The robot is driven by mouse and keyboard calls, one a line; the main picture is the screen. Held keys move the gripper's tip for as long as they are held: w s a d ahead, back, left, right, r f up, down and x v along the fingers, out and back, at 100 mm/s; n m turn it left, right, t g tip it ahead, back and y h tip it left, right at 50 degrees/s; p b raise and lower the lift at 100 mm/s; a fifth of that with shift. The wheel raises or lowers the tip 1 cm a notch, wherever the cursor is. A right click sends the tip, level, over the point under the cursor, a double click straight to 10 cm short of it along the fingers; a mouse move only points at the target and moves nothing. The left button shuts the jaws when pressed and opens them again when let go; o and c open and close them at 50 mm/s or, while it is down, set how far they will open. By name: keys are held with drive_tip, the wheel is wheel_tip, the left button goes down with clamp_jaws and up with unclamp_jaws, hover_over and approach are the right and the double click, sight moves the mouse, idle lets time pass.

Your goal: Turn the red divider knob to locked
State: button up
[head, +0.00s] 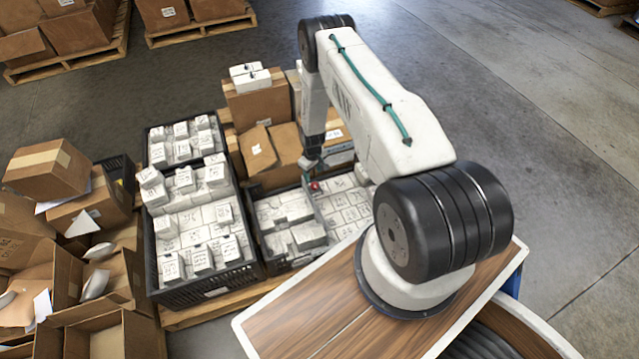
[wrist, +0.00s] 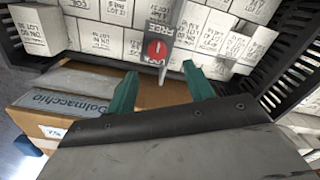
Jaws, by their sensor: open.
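The red divider knob (wrist: 157,49) is a small round red disc with a pale mark, on a grey divider strip (wrist: 176,30) in the wrist view. I cannot tell for sure which word the mark points to. My gripper (wrist: 159,70) is open, its two teal fingers apart on either side of the knob's line and just short of it, with nothing between them. In the head view the knob (head: 315,186) shows as a red dot just below my gripper (head: 309,168).
The divider stands in a black crate (head: 268,254) full of white labelled boxes. Another filled black crate (head: 207,284) is to its left. Cardboard boxes (head: 256,104) stand behind, and a labelled carton (wrist: 65,130) lies close beneath my gripper. Open cartons (head: 125,335) crowd the left.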

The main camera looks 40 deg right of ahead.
sight(315, 185)
drive_tip(key=shift+s+d+f, duration=0.1)
drive_tip(key=shift+f, duration=1.9)
drive_tip(key=shift+d+f, duration=0.1)
drive_tip(key=shift+f, duration=1.85)
